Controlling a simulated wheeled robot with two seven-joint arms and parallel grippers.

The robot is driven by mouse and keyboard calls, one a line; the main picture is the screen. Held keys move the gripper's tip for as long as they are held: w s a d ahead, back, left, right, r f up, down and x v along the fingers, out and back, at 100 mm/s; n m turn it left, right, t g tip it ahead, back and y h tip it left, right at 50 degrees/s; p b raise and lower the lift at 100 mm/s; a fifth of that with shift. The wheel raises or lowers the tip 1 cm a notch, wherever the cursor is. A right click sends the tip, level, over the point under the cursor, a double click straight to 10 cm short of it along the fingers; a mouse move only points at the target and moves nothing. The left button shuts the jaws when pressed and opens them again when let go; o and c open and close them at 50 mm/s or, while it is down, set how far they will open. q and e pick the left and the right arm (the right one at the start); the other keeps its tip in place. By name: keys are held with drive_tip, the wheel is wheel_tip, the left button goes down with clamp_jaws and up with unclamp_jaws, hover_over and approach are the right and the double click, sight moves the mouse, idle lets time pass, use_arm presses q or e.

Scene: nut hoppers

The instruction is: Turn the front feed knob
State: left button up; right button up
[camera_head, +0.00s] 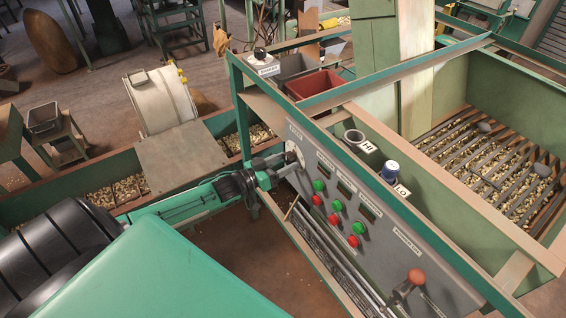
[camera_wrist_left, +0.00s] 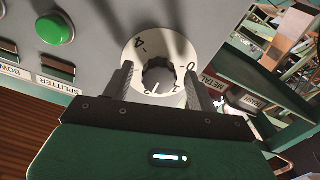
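The feed knob (camera_wrist_left: 158,76) is a dark ribbed knob on a white round dial (camera_wrist_left: 142,47) with numbers, set in the grey control panel (camera_head: 324,189). In the head view the dial (camera_head: 295,150) shows at the panel's upper left end, partly hidden by my gripper. My left gripper (camera_head: 283,166) comes in from the left and faces the dial. In the wrist view its two fingers (camera_wrist_left: 158,88) stand apart, one on each side of the knob, with a gap visible on both sides. My right gripper is not in view.
Green buttons (camera_head: 319,186) and red buttons (camera_head: 317,200) run down the panel beside the dial. A red mushroom button (camera_head: 416,276) is at its lower end. A red bin (camera_head: 315,84) sits behind.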

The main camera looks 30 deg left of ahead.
use_arm(q)
drive_tip(key=c, duration=0.7)
drive_tip(key=shift+c, duration=1)
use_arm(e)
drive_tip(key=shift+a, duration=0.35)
use_arm(q)
drive_tip(key=shift+m, duration=0.4)
drive_tip(key=m, duration=0.2)
drive_tip(key=shift+a+m, duration=0.1)
drive_tip(key=shift+m, duration=0.2)
drive_tip(key=m, duration=0.3)
drive_tip(key=shift+m+b, duration=0.35)
drive_tip(key=shift+m, duration=0.05)
drive_tip(key=m, duration=0.4)
drive_tip(key=shift+a+b, duration=0.1)
drive_tip(key=shift+b, duration=0.3)
drive_tip(key=shift+m, duration=0.3)
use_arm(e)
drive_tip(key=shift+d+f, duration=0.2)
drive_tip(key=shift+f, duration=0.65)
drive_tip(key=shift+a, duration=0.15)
use_arm(q)
drive_tip(key=shift+w, duration=0.1)
